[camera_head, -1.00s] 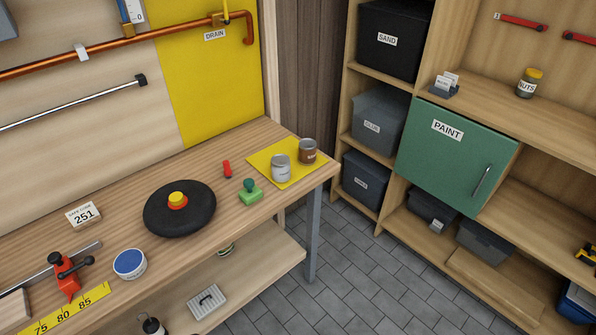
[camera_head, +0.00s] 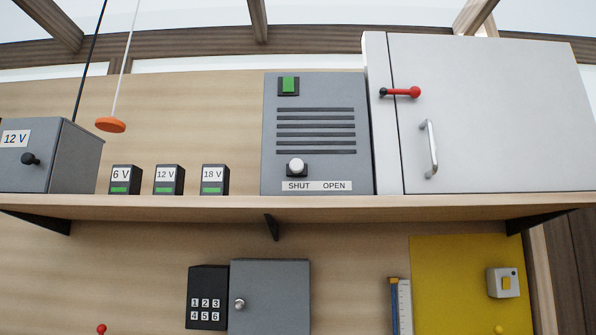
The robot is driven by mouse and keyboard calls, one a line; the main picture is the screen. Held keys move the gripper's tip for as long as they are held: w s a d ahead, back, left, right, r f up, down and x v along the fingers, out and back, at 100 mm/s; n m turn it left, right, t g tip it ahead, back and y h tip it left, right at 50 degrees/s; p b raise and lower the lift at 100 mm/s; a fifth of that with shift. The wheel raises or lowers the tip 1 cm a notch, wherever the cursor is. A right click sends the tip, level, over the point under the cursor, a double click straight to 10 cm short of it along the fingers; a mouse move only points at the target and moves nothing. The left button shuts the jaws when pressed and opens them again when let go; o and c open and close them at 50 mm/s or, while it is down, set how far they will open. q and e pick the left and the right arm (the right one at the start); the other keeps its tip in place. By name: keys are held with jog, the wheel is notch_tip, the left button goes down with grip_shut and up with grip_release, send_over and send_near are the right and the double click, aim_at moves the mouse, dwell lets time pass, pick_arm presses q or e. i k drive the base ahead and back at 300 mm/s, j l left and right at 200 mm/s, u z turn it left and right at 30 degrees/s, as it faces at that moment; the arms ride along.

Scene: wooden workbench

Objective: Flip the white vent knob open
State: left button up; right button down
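The white vent knob (camera_head: 296,166) sits on a small dark base low on a grey vent panel (camera_head: 268,130) with dark slots. The panel stands on the upper shelf, left of a white cabinet. A label strip (camera_head: 316,186) under the knob reads SHUT on the left and OPEN on the right. The knob is above the SHUT side of the strip. Neither of my grippers shows in this view.
The white cabinet (camera_head: 500,110) has a red-ended latch (camera_head: 400,92). Small batteries labelled 6 V, 12 V and 18 V (camera_head: 169,181) stand left of the panel. An orange pull (camera_head: 111,125) hangs on a cord. A keypad safe (camera_head: 270,290) is below the shelf (camera_head: 340,206).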

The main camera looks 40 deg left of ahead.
aim_at(296, 168)
jog(key=u, duration=1.2)
jog(key=i+l+u, duration=0.1)
jog(key=l, duration=0.25)
jog(key=i+l, duration=0.3)
jog(key=l+u, duration=0.05)
